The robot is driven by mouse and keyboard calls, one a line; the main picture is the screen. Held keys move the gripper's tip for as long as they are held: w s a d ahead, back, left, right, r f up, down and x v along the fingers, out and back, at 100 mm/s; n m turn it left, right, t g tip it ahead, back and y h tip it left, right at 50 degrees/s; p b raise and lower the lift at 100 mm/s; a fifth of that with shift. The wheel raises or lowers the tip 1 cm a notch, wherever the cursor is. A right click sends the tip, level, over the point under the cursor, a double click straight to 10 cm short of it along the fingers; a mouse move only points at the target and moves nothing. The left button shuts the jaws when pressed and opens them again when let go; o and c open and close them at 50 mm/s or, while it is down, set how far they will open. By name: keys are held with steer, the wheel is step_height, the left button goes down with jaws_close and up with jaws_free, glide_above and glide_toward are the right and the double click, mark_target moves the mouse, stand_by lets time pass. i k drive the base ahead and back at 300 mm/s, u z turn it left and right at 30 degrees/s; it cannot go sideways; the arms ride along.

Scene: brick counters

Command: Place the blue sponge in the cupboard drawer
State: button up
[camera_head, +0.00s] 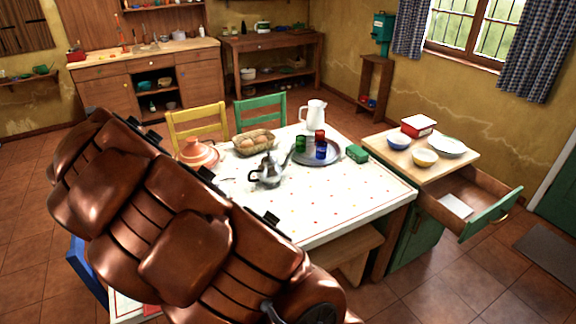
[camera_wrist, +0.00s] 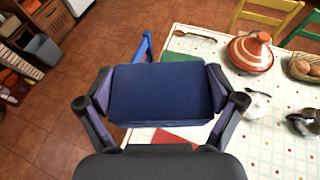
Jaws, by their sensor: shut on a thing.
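The blue sponge (camera_wrist: 161,94) is a dark blue block in the wrist view. My gripper (camera_wrist: 161,92) is shut on it, with one finger at each side. It is held above the floor and the left end of the white table. In the head view my copper-coloured arm hides the gripper and the sponge. The green cupboard (camera_head: 408,238) stands right of the table. Its drawer (camera_head: 474,192) is pulled open toward the right, with a green front (camera_head: 491,214). A white flat item (camera_head: 456,205) lies inside the drawer.
The white table (camera_head: 345,206) bears a silver teapot (camera_head: 268,171), a tray (camera_head: 332,158) with coloured glasses, a white jug (camera_head: 313,112), a green block (camera_head: 357,153) and a tagine (camera_wrist: 250,52). Bowls, plates and a red box (camera_head: 418,126) stand on the cupboard. A bench (camera_head: 345,254) stands below.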

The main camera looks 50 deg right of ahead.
mark_target(472, 199)
steer(key=u, duration=1.9)
steer(key=k, duration=2.25)
steer(key=z, duration=2.25)
steer(key=i, duration=0.5)
steer(key=u, duration=0.1)
